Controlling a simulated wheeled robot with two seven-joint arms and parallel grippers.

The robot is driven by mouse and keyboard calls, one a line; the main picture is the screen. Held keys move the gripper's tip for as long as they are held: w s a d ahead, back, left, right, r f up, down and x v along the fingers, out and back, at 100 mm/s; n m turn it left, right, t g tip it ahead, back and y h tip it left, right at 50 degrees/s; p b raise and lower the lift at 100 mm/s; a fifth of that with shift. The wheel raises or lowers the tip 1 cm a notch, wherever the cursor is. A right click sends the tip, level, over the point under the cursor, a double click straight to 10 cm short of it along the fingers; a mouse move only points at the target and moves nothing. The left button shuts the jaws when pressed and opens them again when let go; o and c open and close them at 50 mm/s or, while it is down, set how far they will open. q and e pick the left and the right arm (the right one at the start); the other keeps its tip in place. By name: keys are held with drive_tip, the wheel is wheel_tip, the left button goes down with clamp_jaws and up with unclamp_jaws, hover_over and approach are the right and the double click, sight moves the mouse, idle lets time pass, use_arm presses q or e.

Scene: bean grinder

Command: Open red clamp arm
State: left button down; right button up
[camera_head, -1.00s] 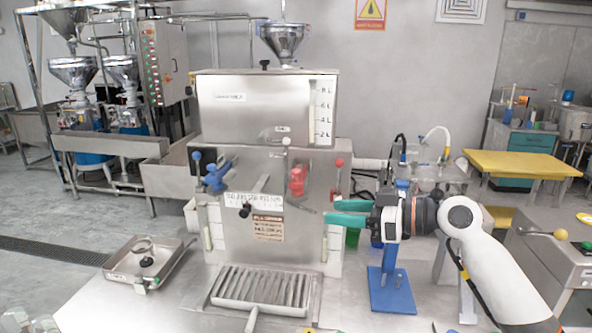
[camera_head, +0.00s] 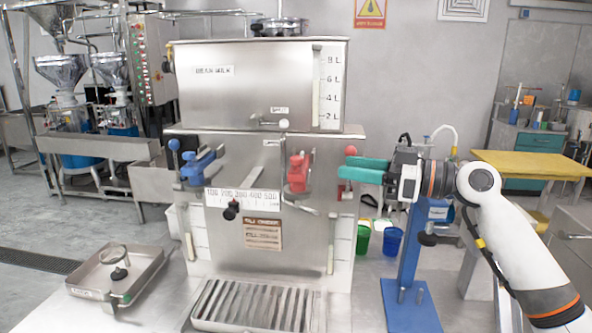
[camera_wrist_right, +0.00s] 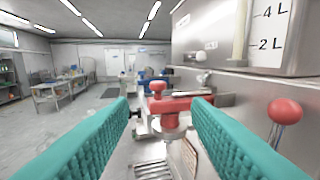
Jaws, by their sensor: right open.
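The red clamp arm (camera_head: 299,172) sits on the front of the steel machine (camera_head: 255,150), right of the blue clamp. In the right wrist view the red clamp (camera_wrist_right: 167,108) lies ahead, between my two teal fingers, with its bar running sideways. My right gripper (camera_head: 342,168) is at about the clamp's height, to its right in the head view, with a gap between them. In the right wrist view my right gripper (camera_wrist_right: 160,108) is open and empty, its fingers wide apart. My left gripper is out of view.
A red ball knob (camera_wrist_right: 285,111) on a thin rod is close to the right finger. A blue clamp (camera_head: 198,167) is farther left on the machine. A steel tray (camera_head: 117,276) stands at the left. A blue stand (camera_head: 412,260) is below my right arm.

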sight(297, 157)
drive_tip(key=p+x, duration=0.3)
drive_tip(key=x, duration=0.7)
drive_tip(key=shift+w+a+r+p, duration=0.1)
drive_tip(key=shift+a+r+p, duration=0.05)
drive_tip(key=shift+a+p, duration=0.15)
drive_tip(key=shift+w+a, duration=0.25)
drive_tip(key=shift+a, duration=0.3)
drive_tip(key=shift+c, duration=0.5)
clamp_jaws()
